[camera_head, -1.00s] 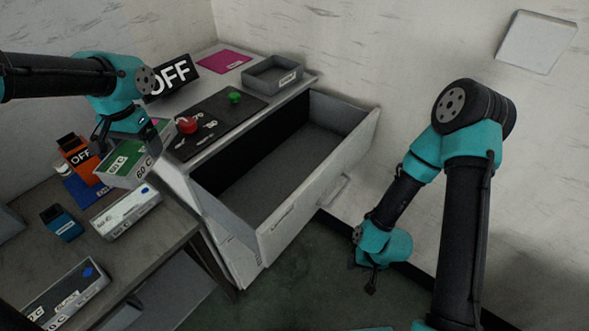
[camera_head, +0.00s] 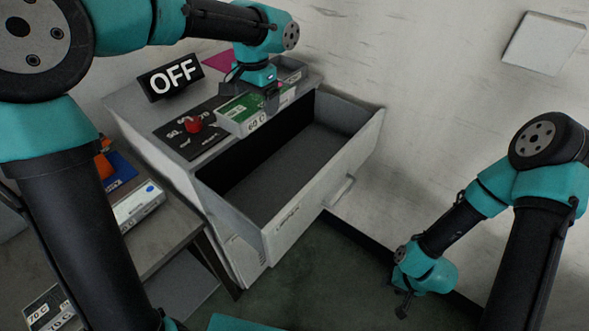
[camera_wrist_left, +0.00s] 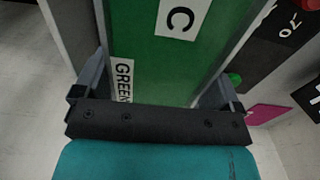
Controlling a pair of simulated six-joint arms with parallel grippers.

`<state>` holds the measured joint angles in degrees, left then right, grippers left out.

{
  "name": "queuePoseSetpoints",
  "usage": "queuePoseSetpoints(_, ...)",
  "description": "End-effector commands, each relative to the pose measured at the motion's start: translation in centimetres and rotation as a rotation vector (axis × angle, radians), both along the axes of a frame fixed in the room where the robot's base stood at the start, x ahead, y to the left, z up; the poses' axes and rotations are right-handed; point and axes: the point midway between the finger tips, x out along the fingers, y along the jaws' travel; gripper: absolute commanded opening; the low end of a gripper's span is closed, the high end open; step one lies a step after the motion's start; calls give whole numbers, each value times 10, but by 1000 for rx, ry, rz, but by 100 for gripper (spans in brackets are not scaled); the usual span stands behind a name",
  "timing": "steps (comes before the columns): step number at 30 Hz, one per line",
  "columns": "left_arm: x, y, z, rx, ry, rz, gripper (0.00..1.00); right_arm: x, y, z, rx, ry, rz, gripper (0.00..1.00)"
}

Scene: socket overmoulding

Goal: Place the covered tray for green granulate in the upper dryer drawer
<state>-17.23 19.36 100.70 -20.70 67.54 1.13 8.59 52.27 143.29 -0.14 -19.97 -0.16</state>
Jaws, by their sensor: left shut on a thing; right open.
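The covered tray for green granulate (camera_head: 241,114) is a grey tray with a green lid and white labels. My left gripper (camera_head: 268,92) is shut on it and holds it above the dryer top, near the back edge of the open drawer. In the left wrist view the green lid (camera_wrist_left: 150,60) fills the space between the fingers. The upper dryer drawer (camera_head: 290,175) is pulled out, and the part of its inside that shows is empty. My right gripper (camera_head: 404,303) is open and empty, low over the floor right of the drawer.
On the dryer top (camera_head: 125,98) are a black OFF sign (camera_head: 171,76), a control panel with a red knob (camera_head: 193,125), a grey tray (camera_head: 290,70) and a pink mat (camera_head: 217,60). The left table (camera_head: 165,240) holds a white-topped tray (camera_head: 139,205), a blue mat and another tray.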

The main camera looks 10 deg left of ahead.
Motion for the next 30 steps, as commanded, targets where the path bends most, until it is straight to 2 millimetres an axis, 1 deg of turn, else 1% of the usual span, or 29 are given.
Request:
queuePoseSetpoints(3, 2, -6, -8, 0, -2, -17, 50, 0, 0, 0, 0, 0, 0, 43)
queuePoseSetpoints(13, 2, -6, -9, 0, -2, -19, 50, 0, 0, 0, 0, 0, 0, 43)
queuePoseSetpoints(17, 2, -6, -17, 1, 0, -19, 50, 0, 0, 0, 0, 0, 0, 43)
queuePoseSetpoints(20, 2, -6, -30, 1, 0, -20, 50, 0, 0, 0, 0, 0, 0, 43)
queuePoseSetpoints(30, 1, -6, -98, 0, 3, -20, 50, 0, 0, 0, 0, 0, 0, 43)
